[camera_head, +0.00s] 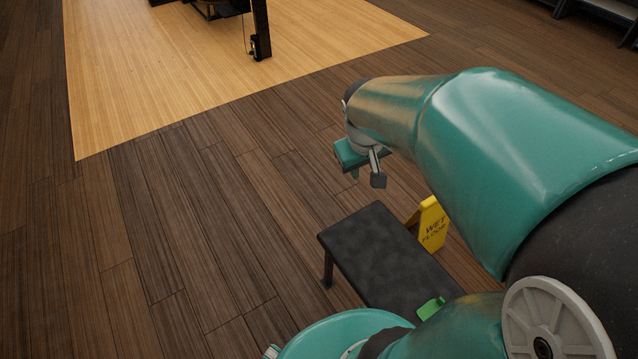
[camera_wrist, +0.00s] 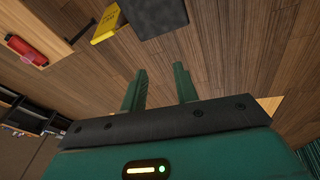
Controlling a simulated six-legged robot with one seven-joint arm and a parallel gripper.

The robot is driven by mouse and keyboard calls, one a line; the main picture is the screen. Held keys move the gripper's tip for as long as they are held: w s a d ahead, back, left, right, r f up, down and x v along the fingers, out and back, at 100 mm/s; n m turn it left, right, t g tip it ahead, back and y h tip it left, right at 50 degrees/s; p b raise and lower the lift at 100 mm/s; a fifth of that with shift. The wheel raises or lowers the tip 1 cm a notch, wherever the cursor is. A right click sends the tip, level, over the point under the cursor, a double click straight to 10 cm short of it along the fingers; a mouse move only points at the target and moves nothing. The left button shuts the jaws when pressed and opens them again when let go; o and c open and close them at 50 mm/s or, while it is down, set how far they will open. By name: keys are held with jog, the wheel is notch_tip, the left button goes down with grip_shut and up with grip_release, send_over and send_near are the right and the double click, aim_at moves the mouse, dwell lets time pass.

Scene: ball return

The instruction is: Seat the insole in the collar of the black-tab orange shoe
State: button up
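My gripper (camera_head: 366,178) hangs in the air beyond the black bench, above the dark wood floor. Its two green fingers also show in the wrist view (camera_wrist: 160,82), apart with nothing between them. I see no orange shoe with a black tab, and nothing I can identify as the insole. A small green thing (camera_head: 430,307) lies at the near end of the black bench, partly hidden by my arm; I cannot tell what it is.
A black bench (camera_head: 378,245) stands below my arm, with a yellow wet floor sign (camera_head: 433,226) beside it. The wrist view shows a red thing (camera_wrist: 32,46) at upper left and shelves (camera_wrist: 30,118) at left. Floor left of the bench is clear.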

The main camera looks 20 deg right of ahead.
jog(key=s+a+r+t+y, duration=0.1)
jog(key=s+a+r, duration=0.3)
jog(key=a, duration=0.2)
jog(key=s+a+r+t+y, duration=0.1)
jog(key=s+a+r+t, duration=0.1)
jog(key=a, duration=0.5)
jog(key=v, duration=0.3)
jog(key=shift+s, duration=0.15)
jog(key=shift+o, duration=0.5)
jog(key=shift+s+a, duration=0.25)
jog(key=shift+s, duration=0.1)
